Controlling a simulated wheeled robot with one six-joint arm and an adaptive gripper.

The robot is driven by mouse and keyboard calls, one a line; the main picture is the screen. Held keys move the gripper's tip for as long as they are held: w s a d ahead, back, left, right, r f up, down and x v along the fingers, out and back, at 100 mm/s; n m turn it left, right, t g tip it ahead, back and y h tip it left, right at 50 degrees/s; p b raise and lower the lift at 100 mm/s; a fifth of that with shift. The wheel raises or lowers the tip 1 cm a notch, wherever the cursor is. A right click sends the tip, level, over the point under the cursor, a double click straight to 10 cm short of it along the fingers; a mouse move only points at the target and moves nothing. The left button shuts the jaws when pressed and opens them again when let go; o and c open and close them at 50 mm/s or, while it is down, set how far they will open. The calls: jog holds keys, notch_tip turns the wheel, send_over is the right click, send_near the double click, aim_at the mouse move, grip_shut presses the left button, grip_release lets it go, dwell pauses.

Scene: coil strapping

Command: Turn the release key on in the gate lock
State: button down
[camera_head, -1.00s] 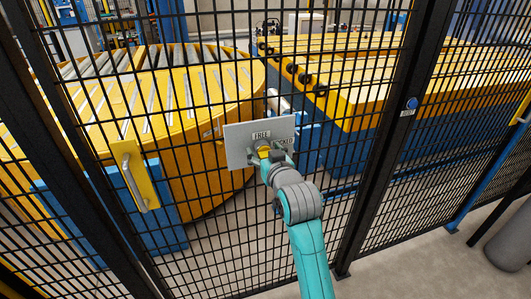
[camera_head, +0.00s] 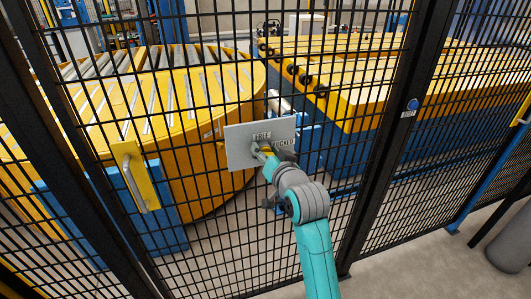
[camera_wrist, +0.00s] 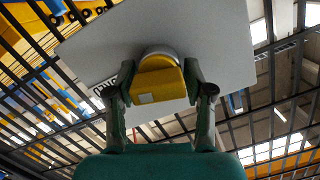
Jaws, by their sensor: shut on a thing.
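The gate lock is a pale grey plate (camera_head: 238,149) on the black mesh gate, with the labels "FREE" and "LOCKED" on it. My gripper (camera_head: 266,151) is at the plate, with its fingers in front of the lock's middle. In the wrist view my gripper (camera_wrist: 158,82) is shut on the yellow release key (camera_wrist: 160,80), one finger on each side. The key sits at a round grey collar on the plate (camera_wrist: 225,35). In the head view the key is mostly hidden by my gripper. The wrist view is rolled against the plate.
Black mesh fence panels and a dark post (camera_head: 385,140) stand around the lock. A yellow handle plate (camera_head: 135,175) is on the gate at left. A blue button (camera_head: 412,104) is on the post. Yellow roller conveyors lie behind the mesh.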

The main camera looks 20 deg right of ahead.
jog(key=shift+f+m, duration=0.3)
jog(key=shift+m, duration=0.2)
jog(key=shift+a+f, duration=0.1)
jog(key=shift+f, duration=0.1)
jog(key=m+y, duration=0.1)
jog(key=m, duration=0.3)
jog(key=shift+s+f+m, duration=0.1)
jog(key=shift+f+m, duration=0.05)
jog(key=shift+m, duration=0.55)
jog(key=m, duration=0.5)
jog(key=shift+d+t, duration=0.3)
jog(key=shift+t, duration=0.1)
jog(key=shift+m, duration=0.4)
